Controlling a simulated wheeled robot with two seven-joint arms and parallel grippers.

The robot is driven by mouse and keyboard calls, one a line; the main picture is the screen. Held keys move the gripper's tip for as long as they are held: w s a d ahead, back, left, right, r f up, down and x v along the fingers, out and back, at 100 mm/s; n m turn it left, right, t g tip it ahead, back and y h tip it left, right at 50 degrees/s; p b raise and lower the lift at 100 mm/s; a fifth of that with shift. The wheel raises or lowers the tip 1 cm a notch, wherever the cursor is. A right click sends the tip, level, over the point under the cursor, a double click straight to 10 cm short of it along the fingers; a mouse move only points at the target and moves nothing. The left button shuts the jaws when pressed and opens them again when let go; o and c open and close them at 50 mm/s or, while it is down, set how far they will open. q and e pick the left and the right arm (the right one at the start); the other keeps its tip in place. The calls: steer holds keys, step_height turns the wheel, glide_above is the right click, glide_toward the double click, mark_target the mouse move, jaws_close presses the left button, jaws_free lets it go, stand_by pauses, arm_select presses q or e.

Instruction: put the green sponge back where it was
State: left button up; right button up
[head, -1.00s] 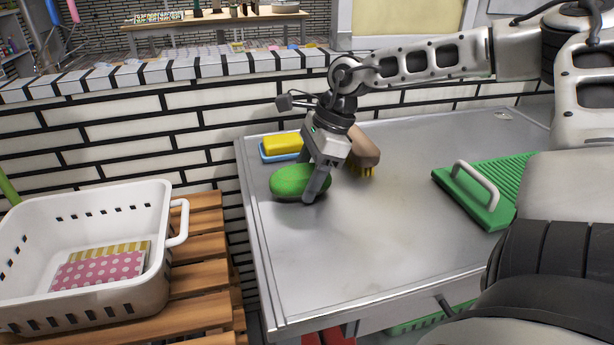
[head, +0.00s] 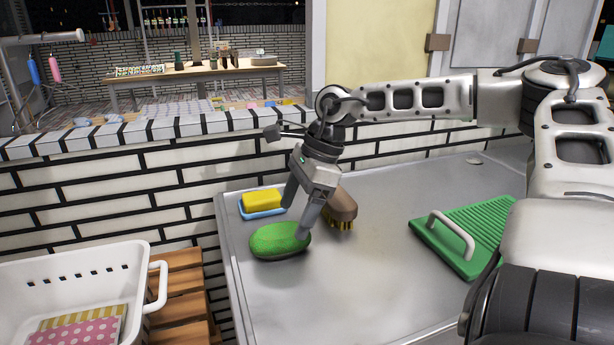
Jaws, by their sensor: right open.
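The green sponge (head: 279,240) is an oval pad lying on the grey metal table (head: 330,290) near its left edge. My right gripper (head: 294,222) is open just above and behind the sponge, pointing down. One finger comes down at the sponge's right end and the other stands behind it, near the yellow sponge. I cannot tell whether a finger touches the green sponge. My left gripper is not in the head view.
A yellow sponge (head: 263,200) sits on a blue dish (head: 250,212) behind the green sponge. A brown brush (head: 341,205) lies right of the gripper. A green board with a handle (head: 470,232) lies further right. A white basket (head: 75,275) stands left. The table's front middle is clear.

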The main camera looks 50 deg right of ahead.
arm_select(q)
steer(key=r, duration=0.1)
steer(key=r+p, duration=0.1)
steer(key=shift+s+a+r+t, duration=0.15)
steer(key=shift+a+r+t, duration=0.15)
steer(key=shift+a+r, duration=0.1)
arm_select(e)
steer(key=v, duration=0.6)
steer(key=shift+r, duration=0.25)
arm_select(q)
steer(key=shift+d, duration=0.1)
arm_select(e)
steer(key=shift+d, duration=0.15)
